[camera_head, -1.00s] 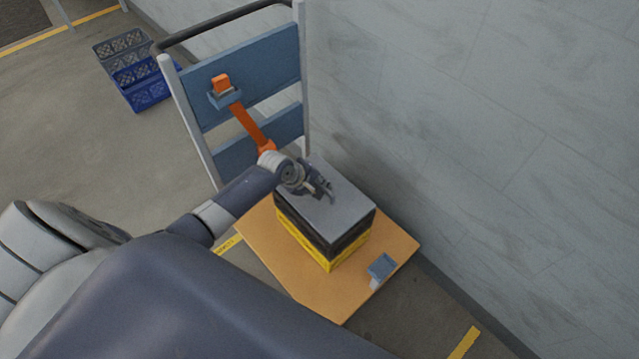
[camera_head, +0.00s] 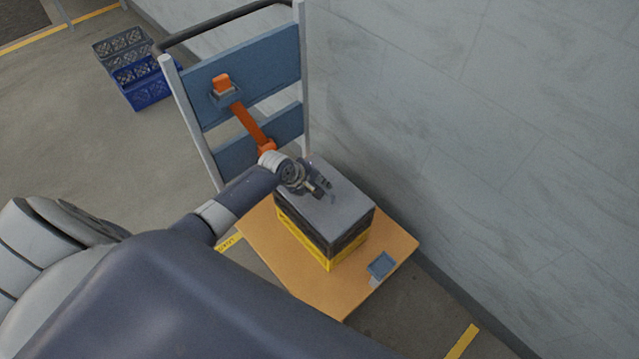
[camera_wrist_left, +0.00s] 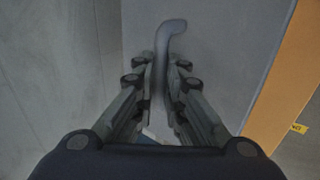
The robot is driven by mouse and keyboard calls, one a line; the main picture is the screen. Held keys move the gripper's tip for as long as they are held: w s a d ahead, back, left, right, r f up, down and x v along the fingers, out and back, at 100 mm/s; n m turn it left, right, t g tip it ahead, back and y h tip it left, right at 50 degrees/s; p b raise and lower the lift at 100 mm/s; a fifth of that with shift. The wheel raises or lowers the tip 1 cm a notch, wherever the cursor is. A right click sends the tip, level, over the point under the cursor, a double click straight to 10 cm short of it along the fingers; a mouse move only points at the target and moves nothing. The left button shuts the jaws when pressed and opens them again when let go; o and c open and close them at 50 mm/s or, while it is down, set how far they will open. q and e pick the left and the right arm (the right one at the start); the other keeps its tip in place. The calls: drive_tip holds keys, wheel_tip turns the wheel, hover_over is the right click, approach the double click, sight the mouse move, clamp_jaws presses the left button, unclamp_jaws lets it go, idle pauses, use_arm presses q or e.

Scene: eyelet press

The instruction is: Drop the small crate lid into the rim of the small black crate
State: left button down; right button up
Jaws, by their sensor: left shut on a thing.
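The small crate lid (camera_head: 345,205) is a flat grey plate with an upright, hooked grey handle (camera_wrist_left: 168,50). My left gripper (camera_head: 325,187) is above the lid and shut on this handle, with a finger on each side of it in the left wrist view (camera_wrist_left: 165,85). The lid lies level over the small black crate (camera_head: 342,244) and covers its top. I cannot tell whether it sits inside the rim or just above it. The crate's inside is hidden. My right gripper is not in view.
The black crate stands on a yellow crate (camera_head: 318,254) on the orange trolley platform (camera_head: 290,272). A small blue tray (camera_head: 381,265) lies at the platform's right. The blue trolley back (camera_head: 270,65) with an orange strap (camera_head: 248,125) stands behind. A wall (camera_head: 480,130) is close on the right.

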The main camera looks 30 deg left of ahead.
use_arm(q)
drive_tip(key=shift+p, duration=0.35)
idle(0.4)
drive_tip(key=shift+f+b, duration=0.35)
drive_tip(key=shift+f, duration=0.4)
idle(0.7)
drive_tip(key=c, duration=1.6)
unclamp_jaws()
wheel_tip(320, 180, up, 7)
drive_tip(key=p, duration=0.8)
